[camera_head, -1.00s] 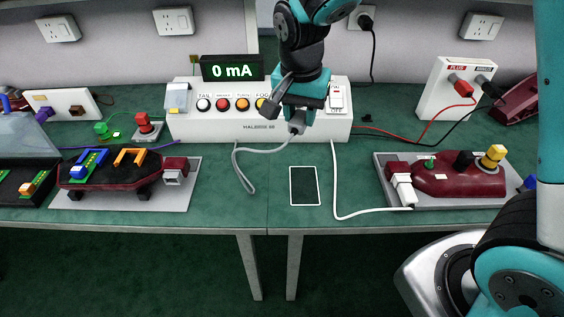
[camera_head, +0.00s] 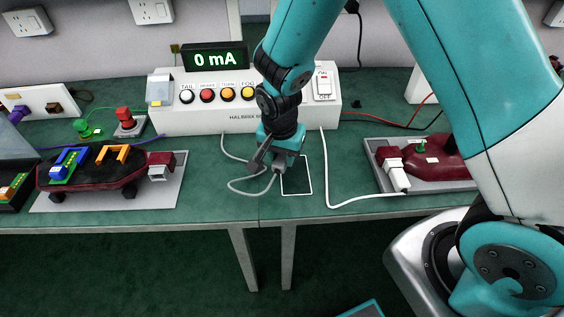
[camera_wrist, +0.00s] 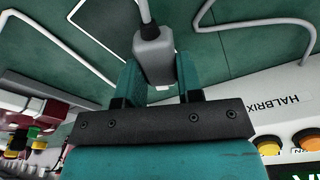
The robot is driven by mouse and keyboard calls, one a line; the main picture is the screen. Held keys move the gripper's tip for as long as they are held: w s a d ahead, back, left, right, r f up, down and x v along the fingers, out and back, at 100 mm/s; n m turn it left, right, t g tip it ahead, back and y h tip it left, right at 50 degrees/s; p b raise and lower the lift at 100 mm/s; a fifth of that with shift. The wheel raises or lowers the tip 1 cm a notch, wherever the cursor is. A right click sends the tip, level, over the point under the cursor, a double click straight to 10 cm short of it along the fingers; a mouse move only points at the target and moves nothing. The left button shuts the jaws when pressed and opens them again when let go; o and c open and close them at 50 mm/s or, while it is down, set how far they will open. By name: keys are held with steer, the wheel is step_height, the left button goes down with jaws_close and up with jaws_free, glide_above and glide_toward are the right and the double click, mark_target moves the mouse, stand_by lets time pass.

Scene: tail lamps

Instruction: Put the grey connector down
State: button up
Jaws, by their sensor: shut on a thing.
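The grey connector (camera_wrist: 154,55) is between the two teal fingers of my gripper (camera_wrist: 158,82) in the wrist view, with its grey cable running from it. In the head view my gripper (camera_head: 281,160) is low over the green table, beside the white-outlined rectangle (camera_head: 311,182), and shut on the grey connector (camera_head: 279,168). The connector is at the left part of the outline; I cannot tell whether it touches the table. Its grey cable loops to the left and back to the white test box (camera_head: 240,122).
A dark red lamp (camera_head: 75,173) on a grey plate (camera_head: 172,187) is at the left. Another red lamp (camera_head: 430,154) with a white connector (camera_head: 397,179) is at the right. A white cable (camera_head: 328,190) runs right of the outline. The test box display (camera_head: 215,59) reads 0 mA.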

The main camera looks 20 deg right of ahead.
mark_target(282, 157)
steer(key=shift+f, duration=1.5)
steer(key=shift+f, duration=0.2)
steer(key=o, duration=1)
steer(key=shift+r, duration=0.1)
step_height(282, 157, up, 14)
steer(key=s+a+n, duration=0.1)
steer(key=s, duration=0.1)
steer(key=s+a+r+n+y, duration=0.1)
steer(key=s+r+n+y, duration=0.1)
steer(key=s+r+n, duration=0.4)
steer(key=s+a+r+n+g+y, duration=0.1)
steer(key=s+r+n+y, duration=0.2)
steer(key=s+r+n, duration=0.4)
steer(key=s+n, duration=0.1)
steer(key=s, duration=0.5)
steer(key=shift+a, duration=0.15)
